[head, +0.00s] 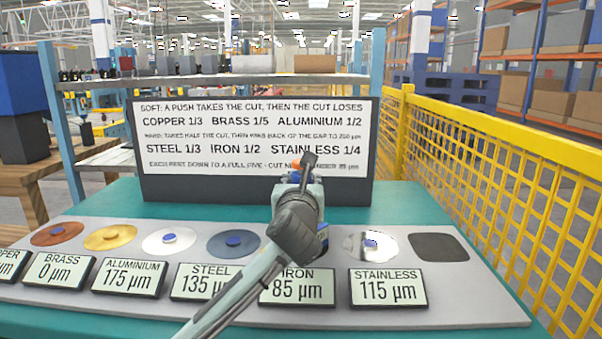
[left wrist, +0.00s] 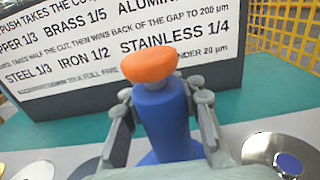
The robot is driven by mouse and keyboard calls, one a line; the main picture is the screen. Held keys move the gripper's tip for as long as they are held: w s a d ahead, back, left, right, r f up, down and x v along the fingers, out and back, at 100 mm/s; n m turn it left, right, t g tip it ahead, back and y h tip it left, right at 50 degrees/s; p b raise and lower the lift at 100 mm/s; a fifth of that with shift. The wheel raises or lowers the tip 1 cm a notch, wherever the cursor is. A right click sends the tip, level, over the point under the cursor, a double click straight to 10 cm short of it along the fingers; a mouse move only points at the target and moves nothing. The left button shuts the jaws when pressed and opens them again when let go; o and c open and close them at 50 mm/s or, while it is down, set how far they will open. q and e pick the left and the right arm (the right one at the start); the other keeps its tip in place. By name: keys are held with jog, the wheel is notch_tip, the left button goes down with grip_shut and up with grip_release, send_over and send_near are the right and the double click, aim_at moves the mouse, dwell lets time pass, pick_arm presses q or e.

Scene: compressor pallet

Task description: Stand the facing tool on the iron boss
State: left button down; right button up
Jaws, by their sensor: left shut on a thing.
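My left gripper (head: 300,178) is above the iron place on the grey plate. It is shut on the facing tool, which has a blue body (left wrist: 166,115) and an orange top (left wrist: 148,64). The tool stands about upright between the two fingers in the left wrist view (left wrist: 160,110). In the head view only its orange top (head: 298,166) shows clearly. The iron boss (head: 324,242) is mostly hidden behind my left arm, with a blue part at its edge. I cannot tell whether the tool's foot touches it. My right gripper is not in view.
The grey plate (head: 480,302) holds copper, brass, aluminium, steel and stainless (head: 371,247) discs, with readout signs in front. The iron sign (head: 300,289) reads 85 µm. A dark square pad (head: 438,247) is at the right end. A text board (head: 250,190) stands behind; a yellow fence is at right.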

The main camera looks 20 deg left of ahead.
pick_arm(q)
jog(key=shift+r, duration=0.2)
jog(key=c, duration=1.8)
grip_release()
jog(key=shift+f, duration=0.3)
jog(key=o, duration=0.7)
jog(key=shift+r, duration=0.1)
jog(key=v, duration=1.2)
jog(key=shift+s+r, duration=0.1)
